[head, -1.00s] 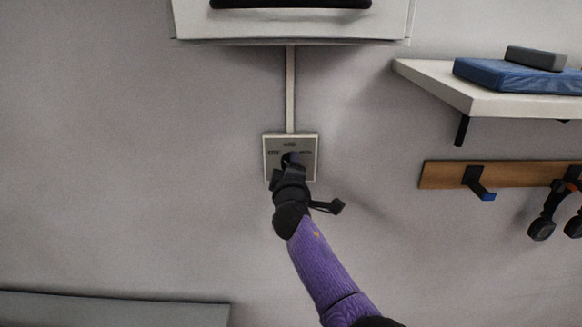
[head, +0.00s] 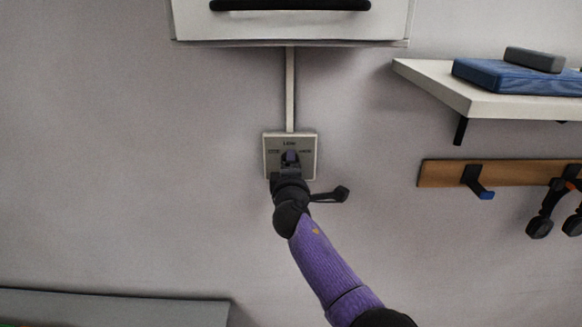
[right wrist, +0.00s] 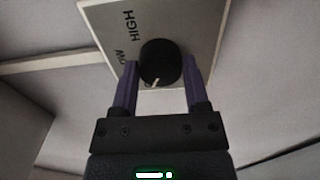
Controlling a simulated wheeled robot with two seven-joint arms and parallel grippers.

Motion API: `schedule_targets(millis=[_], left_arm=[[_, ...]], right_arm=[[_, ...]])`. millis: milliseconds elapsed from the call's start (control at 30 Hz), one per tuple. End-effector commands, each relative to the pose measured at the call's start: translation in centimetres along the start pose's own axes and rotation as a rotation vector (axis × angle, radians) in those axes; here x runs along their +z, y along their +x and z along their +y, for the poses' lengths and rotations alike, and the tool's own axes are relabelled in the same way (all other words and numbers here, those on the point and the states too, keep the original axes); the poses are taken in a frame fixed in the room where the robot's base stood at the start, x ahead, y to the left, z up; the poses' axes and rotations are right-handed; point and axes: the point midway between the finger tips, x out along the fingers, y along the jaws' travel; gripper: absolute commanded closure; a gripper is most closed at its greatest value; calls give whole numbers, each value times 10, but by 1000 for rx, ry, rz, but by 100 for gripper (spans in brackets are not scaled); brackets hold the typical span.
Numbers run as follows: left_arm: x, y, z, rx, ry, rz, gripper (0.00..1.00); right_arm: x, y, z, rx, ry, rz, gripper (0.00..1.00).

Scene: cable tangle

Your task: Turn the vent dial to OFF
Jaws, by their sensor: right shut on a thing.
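The vent dial (right wrist: 160,62) is a round black knob with a short white mark on a pale wall plate (head: 309,140). In the right wrist view the plate (right wrist: 205,25) reads HIGH and LOW; no OFF label can be read there. The white mark points down the picture, slightly left, away from HIGH. My right gripper (head: 290,157) reaches the plate from below and covers most of the dial in the head view. In the right wrist view its purple fingers (right wrist: 159,84) stand on both sides of the knob, shut on it. My left gripper is out of view.
A white cabinet (head: 290,27) with a black handle hangs above, joined to the plate by a pale conduit (head: 290,90). At right are a shelf (head: 480,98) with a blue box (head: 510,77) and a wooden hook rail (head: 440,173). Wall left of the plate is clear.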

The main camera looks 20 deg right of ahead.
Motion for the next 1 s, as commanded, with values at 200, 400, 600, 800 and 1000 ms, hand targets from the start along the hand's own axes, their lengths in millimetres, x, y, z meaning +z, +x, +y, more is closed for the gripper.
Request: schedule_targets(millis=[200, 400, 600, 800, 1000], left_arm=[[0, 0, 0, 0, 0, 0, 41], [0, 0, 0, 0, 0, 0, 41], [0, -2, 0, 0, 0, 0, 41], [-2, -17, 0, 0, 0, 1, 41], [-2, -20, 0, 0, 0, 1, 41]], right_arm=[[0, 0, -1, -1, -2, 0, 20], [0, 0, 0, -1, -1, 0, 6], [0, -3, 0, -1, -1, 0, 6], [0, -36, 2, 0, 1, 1, 6], [0, -80, -1, -2, 1, 1, 6]])
